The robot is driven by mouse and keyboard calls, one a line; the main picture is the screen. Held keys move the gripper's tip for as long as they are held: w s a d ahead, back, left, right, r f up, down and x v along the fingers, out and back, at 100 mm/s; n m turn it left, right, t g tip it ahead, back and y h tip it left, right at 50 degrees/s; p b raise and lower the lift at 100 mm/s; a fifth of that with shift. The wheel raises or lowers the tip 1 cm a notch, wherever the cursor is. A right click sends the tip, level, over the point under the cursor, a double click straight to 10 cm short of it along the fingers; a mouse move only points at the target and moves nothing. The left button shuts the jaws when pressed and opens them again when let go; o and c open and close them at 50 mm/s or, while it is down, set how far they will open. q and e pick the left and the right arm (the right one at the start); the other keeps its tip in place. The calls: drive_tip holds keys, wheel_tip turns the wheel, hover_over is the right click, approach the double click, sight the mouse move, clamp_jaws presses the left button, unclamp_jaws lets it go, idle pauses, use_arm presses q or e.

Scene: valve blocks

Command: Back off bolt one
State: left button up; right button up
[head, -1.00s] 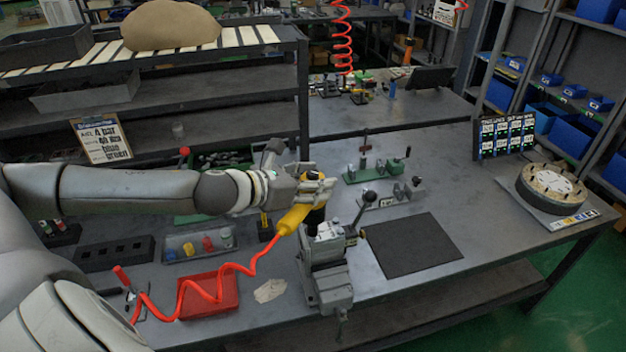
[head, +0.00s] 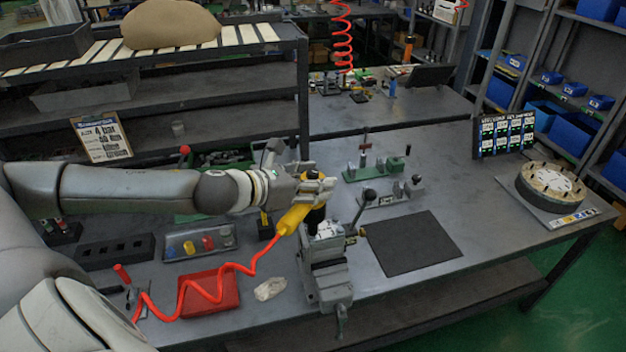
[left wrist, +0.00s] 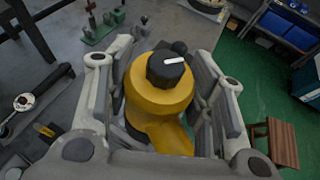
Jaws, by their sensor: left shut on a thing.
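My left gripper (head: 314,188) is shut on a yellow air-driven tool (head: 294,217) with a black cap and a red coiled hose. In the left wrist view the yellow tool (left wrist: 160,98) sits between both fingers, its black top (left wrist: 168,70) carrying a white mark. The tool stands over the valve block (head: 326,230), which is clamped in a grey vise (head: 330,283). The tool's lower end and the bolts under it are hidden, so I cannot tell which bolt it is on. My right gripper is not in view.
A red tray (head: 209,292) and a pale rag (head: 270,289) lie left of the vise. A dark mat (head: 412,242) lies to its right, empty. Small green and grey fixtures (head: 376,170) stand behind. A round turntable (head: 551,187) is at the far right.

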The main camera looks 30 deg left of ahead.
use_arm(q)
drive_tip(key=shift+r, duration=0.25)
drive_tip(key=shift+w+f+b, duration=0.1)
drive_tip(key=shift+f+b, duration=0.25)
drive_tip(key=shift+f, duration=0.6)
idle(0.4)
drive_tip(key=shift+r+p, duration=0.1)
drive_tip(key=shift+p, duration=0.25)
idle(0.5)
drive_tip(key=shift+f, duration=0.2)
idle(0.6)
drive_tip(key=shift+s+f, duration=0.25)
drive_tip(key=shift+f, duration=0.1)
idle(1.3)
